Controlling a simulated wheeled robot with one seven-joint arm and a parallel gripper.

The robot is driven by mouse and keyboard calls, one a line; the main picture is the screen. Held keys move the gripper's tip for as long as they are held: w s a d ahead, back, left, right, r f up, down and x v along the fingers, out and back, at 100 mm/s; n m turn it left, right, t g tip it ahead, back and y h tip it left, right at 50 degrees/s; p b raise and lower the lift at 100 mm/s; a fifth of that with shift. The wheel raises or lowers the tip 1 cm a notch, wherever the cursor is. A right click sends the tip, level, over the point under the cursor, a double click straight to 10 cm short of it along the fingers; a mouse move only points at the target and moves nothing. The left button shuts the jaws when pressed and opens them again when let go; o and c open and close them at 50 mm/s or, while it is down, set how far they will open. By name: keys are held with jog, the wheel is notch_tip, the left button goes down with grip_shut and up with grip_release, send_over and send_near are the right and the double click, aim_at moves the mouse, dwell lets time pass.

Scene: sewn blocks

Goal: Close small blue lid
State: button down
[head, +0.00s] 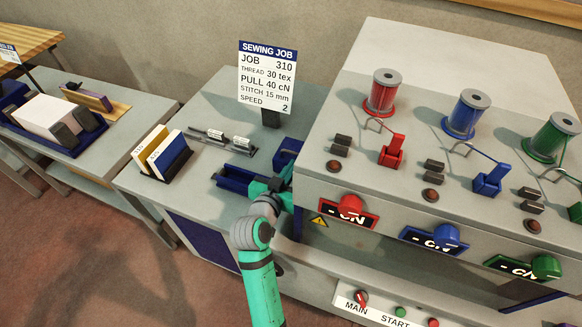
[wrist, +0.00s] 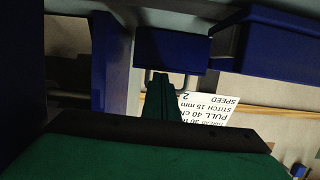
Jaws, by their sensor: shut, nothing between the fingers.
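A small blue box (head: 233,179) sits on the grey table beside the machine, partly covered by my arm. A blue piece (head: 288,148), possibly its lid, stands up just behind my gripper (head: 277,184); its exact angle is hard to tell. In the wrist view, my gripper (wrist: 161,78) has its dark green fingers together and empty. The fingertips are close to a blue block with a thin metal loop (wrist: 172,48); I cannot tell whether they touch. More blue parts show at the right (wrist: 270,42) and left (wrist: 108,60) of the wrist view.
The sewing job sign (head: 267,75) stands behind the box. The large grey machine (head: 440,190) with red, blue and green spools is close on the right. Upright cards (head: 163,153) and small labelled cylinders (head: 227,139) are to the left.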

jog(key=shift+a+f+g, duration=0.25)
jog(key=shift+f+g, duration=0.05)
jog(key=shift+f, duration=0.8)
notch_tip(320, 180, up, 6)
jog(key=s+a+f, duration=0.1)
jog(key=s, duration=0.1)
jog(key=s+a+f, duration=0.1)
jog(key=s, duration=0.2)
jog(key=s+f, duration=0.1)
jog(key=s, duration=0.2)
jog(key=shift+a, duration=0.4)
jog(key=shift+s+d+f, duration=0.1)
jog(key=shift+s+d, duration=0.1)
jog(key=shift+s, duration=0.3)
